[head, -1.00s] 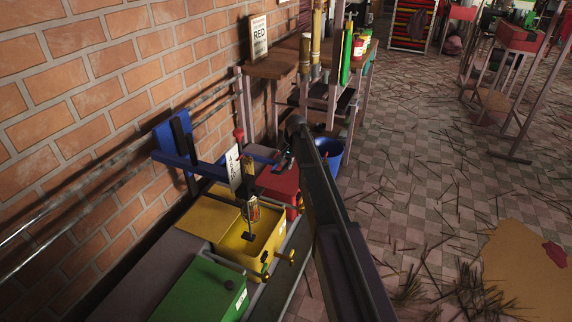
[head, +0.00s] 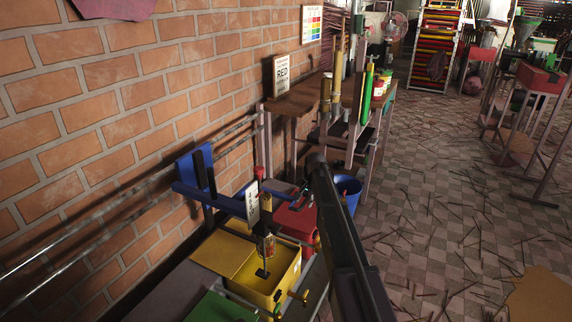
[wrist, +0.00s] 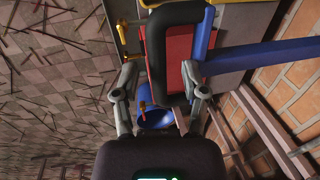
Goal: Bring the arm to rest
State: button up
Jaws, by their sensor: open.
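My arm (head: 350,248) reaches up from the lower right of the head view, above the row of coloured machines. My gripper (head: 299,192) is small and dark there, over the red box (head: 294,222), beside the blue frame (head: 228,202). In the wrist view the two fingers of my gripper (wrist: 158,76) stand apart on either side of the picture. Nothing is visibly held between them. The red box (wrist: 180,48) shows beyond the fingers, with a dark grey frame in front of it. I cannot tell whether a finger touches the blue bar beside it.
A yellow open box (head: 258,285) and a green box (head: 218,308) line the brick wall. A blue bin (head: 348,192) stands beyond the red box. A wooden bench (head: 295,101) holds a RED sign (head: 294,72). The tiled floor to the right is mostly open, with scattered sticks.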

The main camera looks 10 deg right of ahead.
notch_tip(320, 180, up, 9)
jog(key=p, duration=0.9)
jog(key=shift+s+r+p, duration=0.1)
jog(key=shift+r+p, duration=0.35)
jog(key=shift+r, duration=0.05)
